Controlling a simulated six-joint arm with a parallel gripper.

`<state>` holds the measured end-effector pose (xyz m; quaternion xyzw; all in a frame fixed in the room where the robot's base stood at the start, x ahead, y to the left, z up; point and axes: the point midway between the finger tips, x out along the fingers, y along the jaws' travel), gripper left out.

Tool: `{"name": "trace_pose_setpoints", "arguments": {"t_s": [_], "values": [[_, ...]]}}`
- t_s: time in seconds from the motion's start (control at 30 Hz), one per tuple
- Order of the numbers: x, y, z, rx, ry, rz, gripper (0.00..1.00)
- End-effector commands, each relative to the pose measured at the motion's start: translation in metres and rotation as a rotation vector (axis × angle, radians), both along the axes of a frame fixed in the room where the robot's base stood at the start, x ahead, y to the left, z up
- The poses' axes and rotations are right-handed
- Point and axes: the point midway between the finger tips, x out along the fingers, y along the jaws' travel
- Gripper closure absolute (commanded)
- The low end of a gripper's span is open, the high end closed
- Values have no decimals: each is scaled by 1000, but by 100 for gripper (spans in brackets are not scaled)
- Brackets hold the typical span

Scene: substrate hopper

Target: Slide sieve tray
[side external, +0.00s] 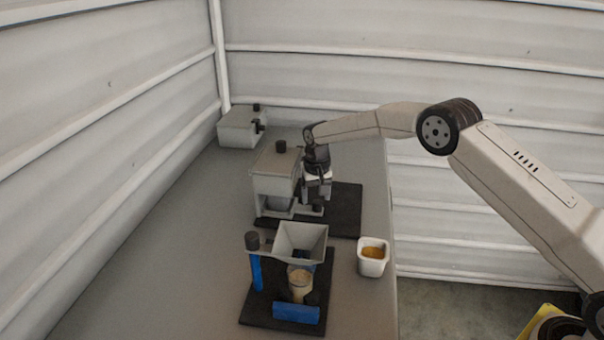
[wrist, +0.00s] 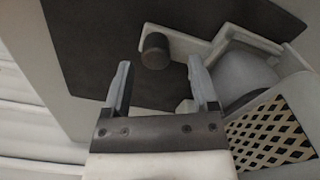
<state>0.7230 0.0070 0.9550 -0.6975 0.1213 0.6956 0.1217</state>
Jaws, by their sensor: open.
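The grey substrate hopper (side external: 273,182) stands on a black mat, with a dark knob (side external: 280,146) on top. In the wrist view a panel with diamond-shaped mesh (wrist: 268,133), which looks like the sieve, lies at the lower right, right of my fingers. A dark round knob (wrist: 155,50) sits on the end of a pale bar (wrist: 185,42) near the hopper's rounded body (wrist: 243,75). My gripper (wrist: 161,85) is open and empty, pointing down close to the hopper's right side. The knob shows between and beyond the fingertips; I cannot tell whether they touch anything.
A second stand with a grey funnel (side external: 301,240), blue parts and a cup of pale material (side external: 300,284) is in front. A white cup with amber contents (side external: 373,257) stands near the counter's right edge. A grey box (side external: 241,128) is at the back. The counter's left side is clear.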

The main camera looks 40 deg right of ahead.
Motion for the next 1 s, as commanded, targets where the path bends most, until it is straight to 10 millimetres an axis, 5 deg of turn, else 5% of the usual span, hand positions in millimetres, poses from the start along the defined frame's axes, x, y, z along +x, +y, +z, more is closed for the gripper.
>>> {"name": "trace_pose_setpoints", "arguments": {"t_s": [0.4,1.0], "values": [[0,1,49,0,-2,1,25],[-1,0,56,1,-4,4,25]]}}
